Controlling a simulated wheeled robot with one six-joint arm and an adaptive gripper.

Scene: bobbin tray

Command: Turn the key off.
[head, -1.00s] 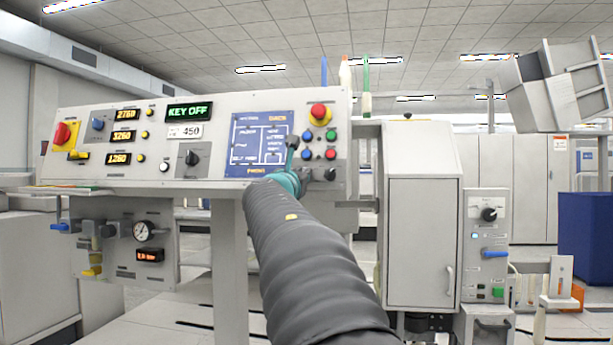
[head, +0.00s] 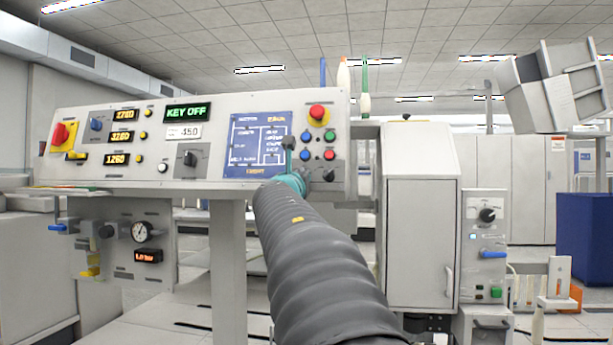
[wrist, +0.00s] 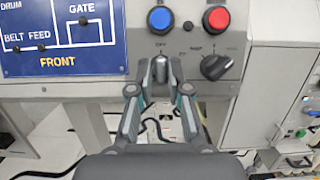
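The key (wrist: 160,68) is a small grey metal piece on the lower part of the panel, upright below an "OFF" label in the wrist view. My gripper (wrist: 161,74) has one finger on each side of it, and the fingers look closed on its sides. In the head view my gripper (head: 289,160) is at the panel's right part, in front of the screen's right edge, and the key is hidden there. The green display (head: 187,112) at the panel's top reads "KEY OFF".
A black selector knob (wrist: 216,67) sits just right of the key. Blue (wrist: 160,19) and red (wrist: 216,19) buttons are above. A red emergency button (head: 317,112) is higher on the panel. A grey cabinet (head: 420,230) stands to the right.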

